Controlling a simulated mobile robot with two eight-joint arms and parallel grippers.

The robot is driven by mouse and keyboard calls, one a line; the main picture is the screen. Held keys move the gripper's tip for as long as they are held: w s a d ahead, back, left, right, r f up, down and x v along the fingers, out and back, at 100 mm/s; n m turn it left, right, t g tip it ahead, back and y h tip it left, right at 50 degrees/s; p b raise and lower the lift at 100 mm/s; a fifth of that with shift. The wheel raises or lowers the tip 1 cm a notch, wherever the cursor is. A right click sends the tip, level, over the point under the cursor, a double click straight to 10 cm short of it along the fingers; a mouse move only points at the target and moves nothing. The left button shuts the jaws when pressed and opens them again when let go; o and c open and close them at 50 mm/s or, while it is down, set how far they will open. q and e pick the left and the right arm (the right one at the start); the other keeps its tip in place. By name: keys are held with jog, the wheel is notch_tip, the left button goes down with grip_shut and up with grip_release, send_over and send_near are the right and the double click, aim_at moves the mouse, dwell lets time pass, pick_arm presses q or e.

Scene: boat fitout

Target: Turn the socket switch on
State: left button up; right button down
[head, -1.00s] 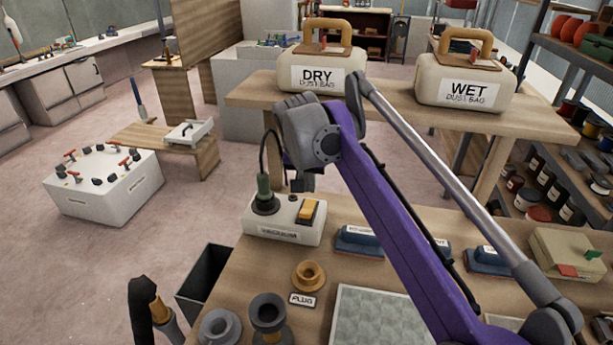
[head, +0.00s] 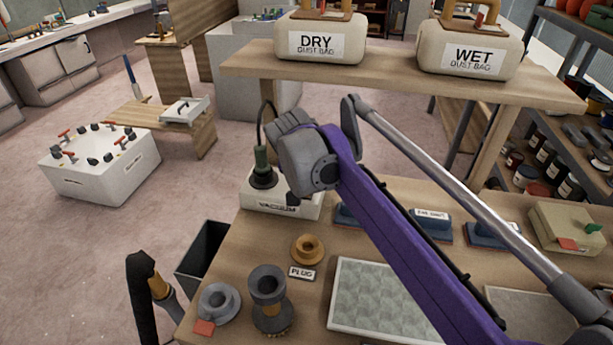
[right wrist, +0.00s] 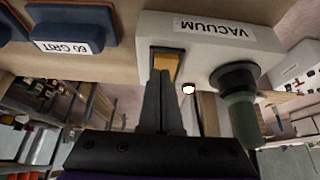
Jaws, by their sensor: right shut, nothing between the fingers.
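The white socket box (head: 283,207), labelled VACUUM, sits at the table's far left edge. It also shows upside down in the right wrist view (right wrist: 215,55). Its amber rocker switch (right wrist: 167,66) sits in a dark recess beside the green plug (right wrist: 243,122), which stands in the socket with a dark cord. My right gripper (right wrist: 167,80) is shut and empty, its fingertips right at the switch's near end; I cannot tell whether they touch. In the head view my right arm hides the switch.
Blue sanding blocks (head: 431,225) lie right of the box. An orange ring fitting (head: 308,249), a PLUG label (head: 301,273) and grey fittings (head: 268,300) stand in front. A raised shelf with dust bags (head: 320,40) is behind. A dark bin (head: 203,255) stands left of the table.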

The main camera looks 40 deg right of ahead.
jog(key=shift+w+d, duration=0.1)
jog(key=shift+w+d+r+p, duration=0.15)
jog(key=shift+d+r+p, duration=0.15)
jog(key=shift+p, duration=0.1)
jog(key=shift+w+d, duration=0.2)
jog(key=shift+w, duration=0.05)
jog(key=shift+r, duration=0.15)
